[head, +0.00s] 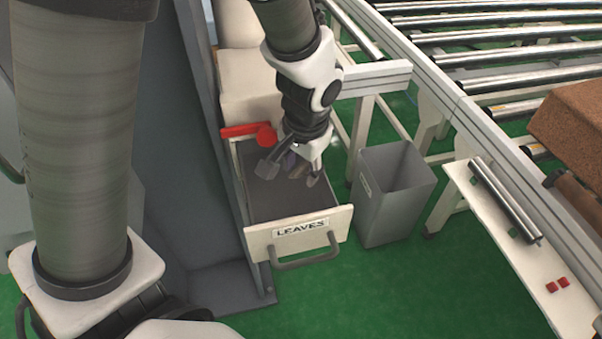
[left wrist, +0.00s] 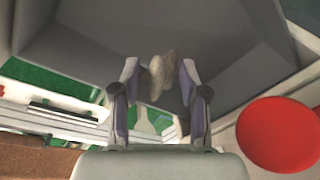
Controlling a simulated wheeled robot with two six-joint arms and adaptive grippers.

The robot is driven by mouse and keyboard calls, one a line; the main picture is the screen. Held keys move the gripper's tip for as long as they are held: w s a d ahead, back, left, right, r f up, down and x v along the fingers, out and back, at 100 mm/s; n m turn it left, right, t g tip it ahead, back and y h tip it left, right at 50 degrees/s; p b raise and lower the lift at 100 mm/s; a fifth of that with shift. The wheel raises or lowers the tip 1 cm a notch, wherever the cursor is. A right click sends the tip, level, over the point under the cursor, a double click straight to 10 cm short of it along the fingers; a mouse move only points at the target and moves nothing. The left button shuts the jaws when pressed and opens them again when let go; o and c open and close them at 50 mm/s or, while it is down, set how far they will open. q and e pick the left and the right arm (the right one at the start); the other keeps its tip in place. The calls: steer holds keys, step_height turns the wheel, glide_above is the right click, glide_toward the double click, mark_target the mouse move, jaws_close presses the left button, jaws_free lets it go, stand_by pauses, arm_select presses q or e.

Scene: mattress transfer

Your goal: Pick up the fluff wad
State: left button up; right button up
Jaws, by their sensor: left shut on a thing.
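My left gripper (head: 293,180) hangs pointing down over the open drawer (head: 262,237) marked LEAVES. In the left wrist view the left gripper (left wrist: 160,85) is shut on a small pale beige fluff wad (left wrist: 158,76), held between its two fingertips. The wad looks lumpy and sticks out a little past the tips. In the head view I cannot make out the wad clearly among the fingers. My right gripper is not in view.
A grey open bin (head: 400,205) stands right of the drawer. A red round-ended part (head: 266,136) is at the drawer's back; a red disc (left wrist: 280,135) shows in the wrist view. A roller conveyor (head: 480,45) and a brown block (head: 572,120) are at the right.

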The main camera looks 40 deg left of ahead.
arm_select(q)
step_height(320, 180, up, 10)
steer(key=shift+f+p, duration=0.2)
steer(key=shift+p, duration=0.9)
step_height(320, 180, up, 5)
steer(key=p, duration=0.6)
glide_above(301, 165)
steer(key=shift+r+b, duration=0.1)
steer(key=shift+b, duration=0.2)
